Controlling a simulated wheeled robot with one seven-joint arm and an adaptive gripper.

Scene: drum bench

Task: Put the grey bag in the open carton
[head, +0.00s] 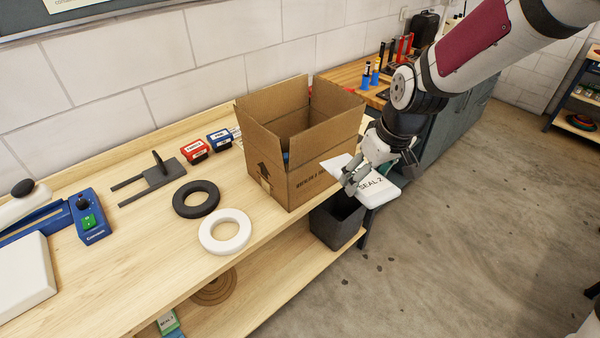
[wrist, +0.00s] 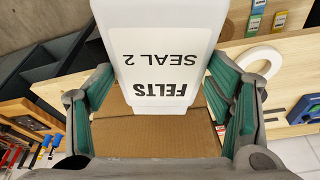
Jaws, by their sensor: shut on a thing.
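The open carton (head: 328,178) stands on the bench with its flaps up. A little blue shows inside it; most of its inside is hidden. My gripper (head: 358,178) is just right of the carton, at the bench's edge. It is shut on the pale grey bag (head: 378,192), whose white label reads "SEAL 2". In the wrist view the bag (wrist: 208,20) sits between the green-padded fingers of my gripper (wrist: 160,100), its label reading "FELTS SEAL 2" upside down. The carton's brown cardboard (wrist: 150,140) shows below the bag there. In the head view the bag is outside the carton.
A black ring (head: 196,199) and a white ring (head: 225,231) lie left of the carton. Red (head: 194,151) and blue (head: 220,141) boxes stand behind them. A dark bin (head: 337,222) is below the bench's right end. Bare wood lies at the bench front.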

